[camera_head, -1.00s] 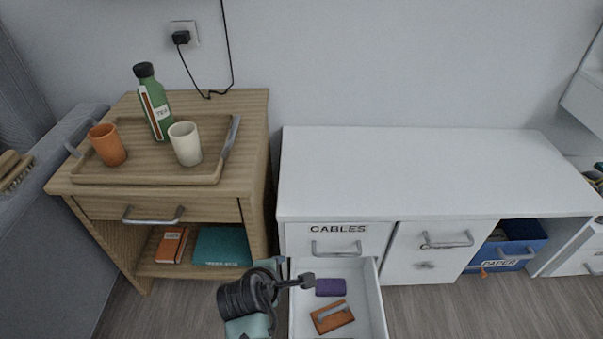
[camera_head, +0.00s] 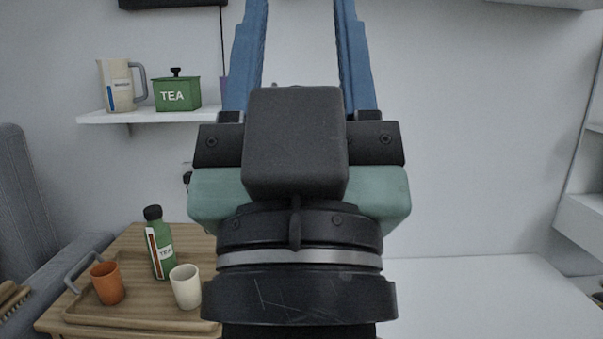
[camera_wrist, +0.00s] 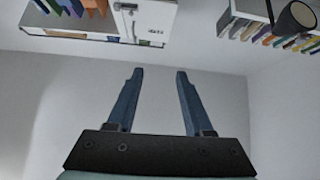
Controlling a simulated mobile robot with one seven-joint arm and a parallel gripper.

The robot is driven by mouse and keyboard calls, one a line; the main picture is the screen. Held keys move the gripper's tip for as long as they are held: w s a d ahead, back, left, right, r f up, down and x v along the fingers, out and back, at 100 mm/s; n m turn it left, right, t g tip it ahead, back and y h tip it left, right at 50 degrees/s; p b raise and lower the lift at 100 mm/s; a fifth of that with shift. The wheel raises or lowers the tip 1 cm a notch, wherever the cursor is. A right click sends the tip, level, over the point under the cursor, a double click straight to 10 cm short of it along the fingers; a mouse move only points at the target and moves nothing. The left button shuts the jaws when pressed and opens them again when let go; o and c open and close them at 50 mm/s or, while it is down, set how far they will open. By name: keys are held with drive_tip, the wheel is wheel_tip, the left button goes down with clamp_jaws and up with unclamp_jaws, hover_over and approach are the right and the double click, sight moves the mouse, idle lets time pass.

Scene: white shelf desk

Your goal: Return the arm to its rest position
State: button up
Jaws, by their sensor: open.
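My gripper (camera_head: 301,50) is raised in front of the head camera, in the middle of the view. Its two blue fingers point up and stand well apart, with nothing between them. In the wrist view my gripper (camera_wrist: 155,75) also shows its fingers spread and empty, with a plain pale surface behind them. The gripper and wrist hide part of the wall and the middle of the scene.
A wooden tray (camera_head: 75,318) holds an orange cup (camera_head: 107,283), a green bottle (camera_head: 160,243) and a white cup (camera_head: 185,287). A wall shelf (camera_head: 140,117) carries a pitcher (camera_head: 118,86) and a green tea box (camera_head: 176,93). The white desktop (camera_head: 480,285) is bare where visible.

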wheel_tip(320, 180, up, 39)
drive_tip(key=s+p, duration=0.1)
drive_tip(key=p, duration=3.7)
drive_tip(key=shift+f, duration=0.1)
